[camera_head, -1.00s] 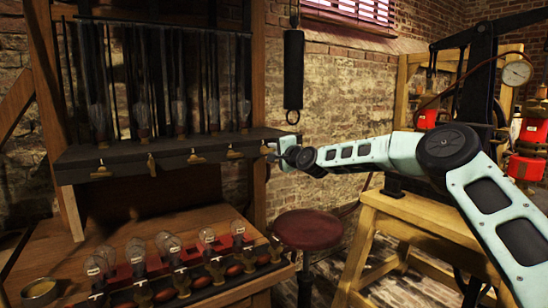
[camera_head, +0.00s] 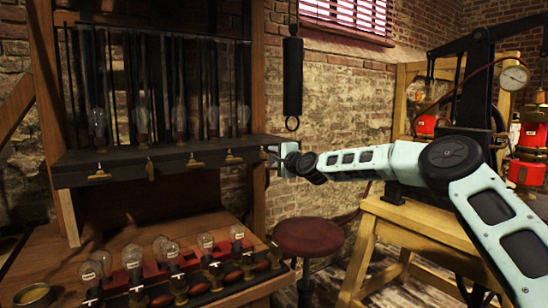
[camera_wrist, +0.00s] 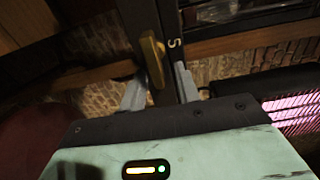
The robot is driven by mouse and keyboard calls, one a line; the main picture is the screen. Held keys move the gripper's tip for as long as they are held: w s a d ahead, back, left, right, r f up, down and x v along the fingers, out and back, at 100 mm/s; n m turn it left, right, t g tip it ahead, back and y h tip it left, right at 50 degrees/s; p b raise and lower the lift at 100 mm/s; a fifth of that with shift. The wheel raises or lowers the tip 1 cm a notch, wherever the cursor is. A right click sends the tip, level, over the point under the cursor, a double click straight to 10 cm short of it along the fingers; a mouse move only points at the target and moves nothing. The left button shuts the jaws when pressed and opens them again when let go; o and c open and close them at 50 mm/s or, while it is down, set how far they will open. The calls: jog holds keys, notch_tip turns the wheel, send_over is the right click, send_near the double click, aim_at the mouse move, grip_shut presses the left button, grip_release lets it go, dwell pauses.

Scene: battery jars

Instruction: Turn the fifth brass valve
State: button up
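The fifth brass valve (camera_wrist: 153,62) shows in the wrist view as a brass lever on a dark bar, beside a white "5". My gripper (camera_wrist: 160,88) is open, one finger on each side of the lever's lower end. Gaps show between lever and fingers; contact cannot be made out. In the head view my gripper (camera_head: 275,158) is at the right end of the dark shelf (camera_head: 120,172) and largely hides the fifth valve. The other brass valves, such as the fourth (camera_head: 233,157), sit in a row along the shelf's front edge to the left.
Glass jars and dark rods (camera_head: 140,100) stand above the shelf. Several bulbs (camera_head: 132,256) line the bench below. A black cylinder (camera_head: 292,80) hangs close behind my gripper. A red stool (camera_head: 307,237) and a wooden stand (camera_head: 410,215) are to the right.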

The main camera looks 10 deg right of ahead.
jog(key=shift+s, duration=0.1)
jog(key=b+v, duration=0.2)
jog(key=v, duration=1.5)
jog(key=shift+b, duration=0.4)
jog(key=shift+s, duration=0.1)
